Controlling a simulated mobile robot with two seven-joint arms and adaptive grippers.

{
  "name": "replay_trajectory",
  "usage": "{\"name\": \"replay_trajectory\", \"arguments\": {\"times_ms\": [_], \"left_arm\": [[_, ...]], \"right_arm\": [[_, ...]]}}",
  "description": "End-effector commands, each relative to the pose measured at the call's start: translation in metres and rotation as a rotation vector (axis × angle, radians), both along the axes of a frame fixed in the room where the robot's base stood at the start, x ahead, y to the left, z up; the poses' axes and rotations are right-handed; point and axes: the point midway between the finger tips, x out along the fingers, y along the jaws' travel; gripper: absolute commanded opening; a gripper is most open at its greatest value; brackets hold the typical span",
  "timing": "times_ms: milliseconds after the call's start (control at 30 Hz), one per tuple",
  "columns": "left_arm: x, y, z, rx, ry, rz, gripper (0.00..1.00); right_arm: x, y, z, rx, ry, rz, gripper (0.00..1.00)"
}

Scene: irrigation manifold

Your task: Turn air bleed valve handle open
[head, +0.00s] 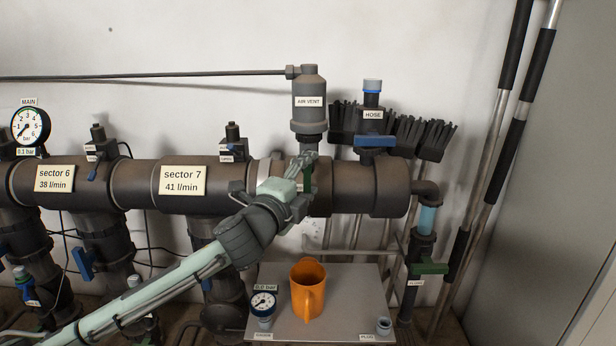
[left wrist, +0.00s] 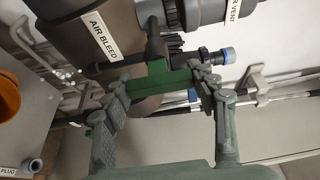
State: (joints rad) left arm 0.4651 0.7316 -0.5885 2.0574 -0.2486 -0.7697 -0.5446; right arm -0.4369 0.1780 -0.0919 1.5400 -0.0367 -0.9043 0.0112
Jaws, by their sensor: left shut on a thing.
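The air bleed valve's green handle (left wrist: 158,82) shows in the left wrist view, beside the white AIR BLEED label (left wrist: 102,33) on the dark pipe. My left gripper (left wrist: 163,84) is shut on this handle, with one finger at each end of it. In the head view the left gripper (head: 303,174) reaches the pipe just below the grey air vent (head: 309,100), and only a sliver of the green handle (head: 307,178) shows between its fingers. The gripper hides most of the valve there. My right gripper is not in view.
An orange jug (head: 308,288) stands on a grey shelf (head: 350,325) below the gripper, beside a small gauge (head: 263,302). A blue hose valve handle (head: 375,141) and another green handle (head: 429,266) are to the right. Brushes and poles lean behind.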

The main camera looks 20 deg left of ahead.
Motion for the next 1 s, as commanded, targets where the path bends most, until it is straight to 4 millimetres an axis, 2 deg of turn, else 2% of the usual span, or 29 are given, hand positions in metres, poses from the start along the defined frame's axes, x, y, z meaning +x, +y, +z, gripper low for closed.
{"name": "replay_trajectory", "arguments": {"times_ms": [233, 267, 400, 767, 867, 1000], "left_arm": [[0.000, 0.000, -0.001, 0.003, 0.002, 0.000, 0.29], [0.000, 0.000, -0.001, 0.003, 0.002, 0.000, 0.61], [0.000, 0.000, -0.001, 0.002, 0.001, 0.000, 0.79], [-0.003, 0.000, 0.000, 0.000, 0.000, 0.000, 0.79], [-0.013, 0.002, -0.001, 0.001, 0.002, 0.000, 0.79], [-0.040, 0.004, -0.002, 0.001, 0.003, -0.002, 0.79]], "right_arm": [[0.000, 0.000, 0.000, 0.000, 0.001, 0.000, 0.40], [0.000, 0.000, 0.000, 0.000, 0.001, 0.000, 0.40], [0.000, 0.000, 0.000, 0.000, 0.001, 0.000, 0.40], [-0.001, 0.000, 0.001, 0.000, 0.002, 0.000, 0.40], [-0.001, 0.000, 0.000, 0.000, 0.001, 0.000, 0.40], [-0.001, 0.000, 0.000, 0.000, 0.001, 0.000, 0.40]]}}
